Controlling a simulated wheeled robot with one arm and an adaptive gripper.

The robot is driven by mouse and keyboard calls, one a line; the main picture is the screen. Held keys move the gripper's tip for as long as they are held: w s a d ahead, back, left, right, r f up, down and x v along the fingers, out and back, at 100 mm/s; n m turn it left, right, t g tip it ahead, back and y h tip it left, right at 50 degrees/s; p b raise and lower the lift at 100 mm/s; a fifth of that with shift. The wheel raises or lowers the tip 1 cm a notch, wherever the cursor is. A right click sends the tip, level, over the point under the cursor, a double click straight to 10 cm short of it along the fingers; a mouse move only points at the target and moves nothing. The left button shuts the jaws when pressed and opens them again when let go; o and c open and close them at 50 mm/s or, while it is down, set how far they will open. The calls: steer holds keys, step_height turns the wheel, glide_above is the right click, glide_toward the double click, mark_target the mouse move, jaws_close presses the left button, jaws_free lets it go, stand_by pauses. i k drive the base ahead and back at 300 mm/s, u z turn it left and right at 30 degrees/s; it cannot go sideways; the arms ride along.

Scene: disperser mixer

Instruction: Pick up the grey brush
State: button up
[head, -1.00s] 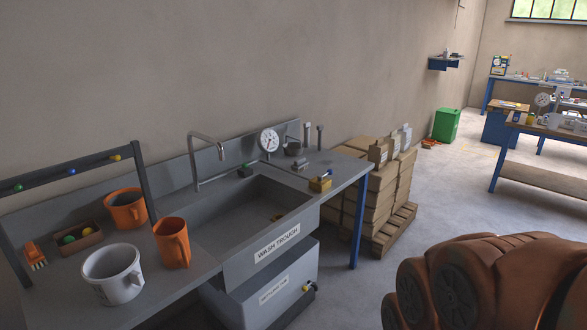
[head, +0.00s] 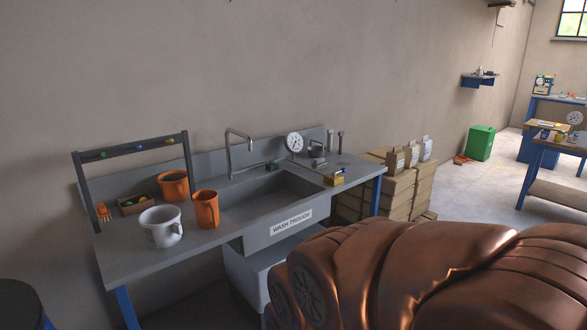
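No brush can be made out for certain. A small grey block-like item (head: 319,163) lies on the right deck of the wash bench (head: 215,240), in front of a small dark pot (head: 316,150); it may be the grey brush, but it is too small to tell. A small green-topped item (head: 272,165) sits on the trough's back rim, and a yellow one (head: 334,179) at its right front. My gripper is not in view; only copper-coloured links of my arm fill the lower right and hide part of the floor and bench front.
The wash trough (head: 290,207) is sunk in the bench, with a tap (head: 230,150) behind it. Stacked boxes (head: 400,190) stand right of the bench.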

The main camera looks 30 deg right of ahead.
mark_target(318, 164)
steer(key=z, duration=0.7)
steer(key=i, duration=0.75)
steer(key=z, duration=1.1)
steer(key=i, duration=1.4)
steer(key=u, duration=0.4)
steer(key=i, duration=0.9)
steer(key=u, duration=1.4)
steer(key=i, duration=0.5)
steer(key=u, duration=0.5)
